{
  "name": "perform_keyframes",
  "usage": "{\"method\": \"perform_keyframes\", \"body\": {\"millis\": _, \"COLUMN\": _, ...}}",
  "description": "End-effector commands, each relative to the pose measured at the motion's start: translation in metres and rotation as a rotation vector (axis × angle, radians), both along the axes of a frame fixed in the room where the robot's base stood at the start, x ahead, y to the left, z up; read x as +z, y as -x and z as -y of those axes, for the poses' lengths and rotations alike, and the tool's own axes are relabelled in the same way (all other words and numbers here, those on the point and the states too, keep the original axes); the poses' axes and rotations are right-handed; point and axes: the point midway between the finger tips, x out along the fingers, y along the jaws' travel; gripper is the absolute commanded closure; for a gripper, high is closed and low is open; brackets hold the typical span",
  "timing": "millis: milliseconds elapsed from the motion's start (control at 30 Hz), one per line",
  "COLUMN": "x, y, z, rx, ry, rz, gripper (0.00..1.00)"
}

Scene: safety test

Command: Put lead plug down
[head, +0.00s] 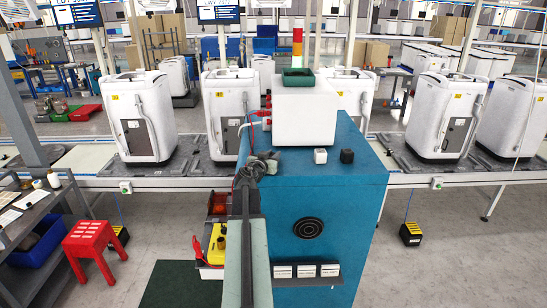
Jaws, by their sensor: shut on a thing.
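My gripper (262,161) is at the end of my arm, over the left edge of the teal cabinet's top. It is shut on the lead plug, which is too small and too covered by the jaws to make out clearly. A thin red lead shows by the gripper's left side. The white box (305,118) stands on the teal cabinet (350,190), just behind and right of the gripper. Red sockets and a pale lead (250,124) show at the box's left side.
A white cube (320,156) and a black cube (347,156) sit on the cabinet top, right of my gripper. A green tray (298,77) rests on the white box. A red stool (94,245) is at left.

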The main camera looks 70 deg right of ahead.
Motion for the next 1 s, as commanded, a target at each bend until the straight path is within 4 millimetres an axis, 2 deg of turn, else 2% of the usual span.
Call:
{"method": "perform_keyframes", "body": {"millis": 167, "x": -0.008, "y": 0.0, "z": 0.0, "rx": -0.001, "ry": 0.0, "rz": 0.0, "gripper": 1.0}}
{"method": "perform_keyframes", "body": {"millis": 200, "x": -0.005, "y": 0.001, "z": 0.0, "rx": -0.001, "ry": 0.0, "rz": 0.0, "gripper": 0.66}}
{"method": "perform_keyframes", "body": {"millis": 233, "x": -0.005, "y": 0.001, "z": 0.0, "rx": -0.001, "ry": 0.0, "rz": 0.0, "gripper": 0.58}}
{"method": "perform_keyframes", "body": {"millis": 267, "x": -0.005, "y": 0.001, "z": 0.0, "rx": -0.001, "ry": 0.0, "rz": 0.0, "gripper": 0.55}}
{"method": "perform_keyframes", "body": {"millis": 533, "x": -0.005, "y": 0.001, "z": 0.0, "rx": -0.001, "ry": 0.0, "rz": 0.0, "gripper": 0.55}}
{"method": "perform_keyframes", "body": {"millis": 667, "x": 0.007, "y": 0.001, "z": 0.0, "rx": -0.002, "ry": 0.0, "rz": 0.0, "gripper": 0.55}}
{"method": "perform_keyframes", "body": {"millis": 1000, "x": 0.014, "y": 0.0, "z": -0.067, "rx": 0.002, "ry": 0.0, "rz": 0.0, "gripper": 0.55}}
